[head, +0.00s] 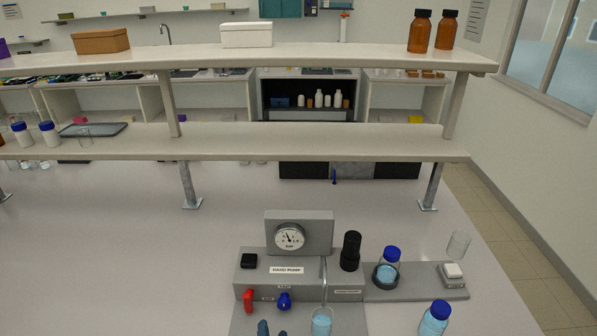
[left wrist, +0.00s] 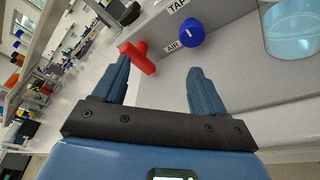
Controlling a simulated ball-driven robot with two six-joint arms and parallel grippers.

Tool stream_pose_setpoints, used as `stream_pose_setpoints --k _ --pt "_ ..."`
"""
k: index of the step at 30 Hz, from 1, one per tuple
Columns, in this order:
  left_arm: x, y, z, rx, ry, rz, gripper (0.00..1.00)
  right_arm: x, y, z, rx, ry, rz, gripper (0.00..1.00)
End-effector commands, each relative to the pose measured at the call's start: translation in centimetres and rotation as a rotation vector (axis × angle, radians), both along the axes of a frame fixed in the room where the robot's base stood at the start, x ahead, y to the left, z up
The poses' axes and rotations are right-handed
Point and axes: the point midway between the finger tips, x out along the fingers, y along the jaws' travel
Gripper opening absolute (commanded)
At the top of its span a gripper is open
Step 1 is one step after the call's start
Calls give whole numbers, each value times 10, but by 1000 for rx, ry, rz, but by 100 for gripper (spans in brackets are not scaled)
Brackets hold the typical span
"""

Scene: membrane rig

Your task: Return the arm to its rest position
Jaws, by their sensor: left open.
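My left gripper (head: 272,330) shows only as two blue fingertips at the bottom edge of the head view. It is open and empty, in front of the hand pump rig (head: 287,257). In the left wrist view the two blue fingers of my left gripper (left wrist: 158,78) stand wide apart with nothing between their tips. The red tap handle (left wrist: 138,58) shows beyond the left finger, and the blue air knob (left wrist: 191,33) is further up. Both the red handle (head: 249,300) and the blue knob (head: 284,301) are on the rig's front face. My right gripper is not in view.
A beaker of blue liquid (head: 321,322) stands just right of my left gripper. A blue-capped bottle (head: 434,318) stands at the right. A blue-capped flask (head: 387,270) and an empty beaker (head: 458,246) are further back. The bench left of the rig is clear.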

Motion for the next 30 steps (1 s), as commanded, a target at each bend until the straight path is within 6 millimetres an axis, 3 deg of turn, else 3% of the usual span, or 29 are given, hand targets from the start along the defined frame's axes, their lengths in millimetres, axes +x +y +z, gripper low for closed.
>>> stream_pose_setpoints --k 1,6,12,18,21,25,30 --pt "-10 24 -9 99 -27 -11 72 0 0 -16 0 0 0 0" --pt "-55 84 -1 544 -113 -74 72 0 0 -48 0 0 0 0" --pt "-124 124 10 1141 -121 -141 72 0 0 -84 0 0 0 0" --pt "-190 140 14 1712 -22 -215 72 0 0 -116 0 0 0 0" --pt "-213 143 15 1937 43 -254 72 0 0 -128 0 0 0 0" --pt "-233 146 18 2142 115 -298 72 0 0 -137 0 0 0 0" --pt "-244 148 20 2264 163 -329 72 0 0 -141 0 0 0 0"
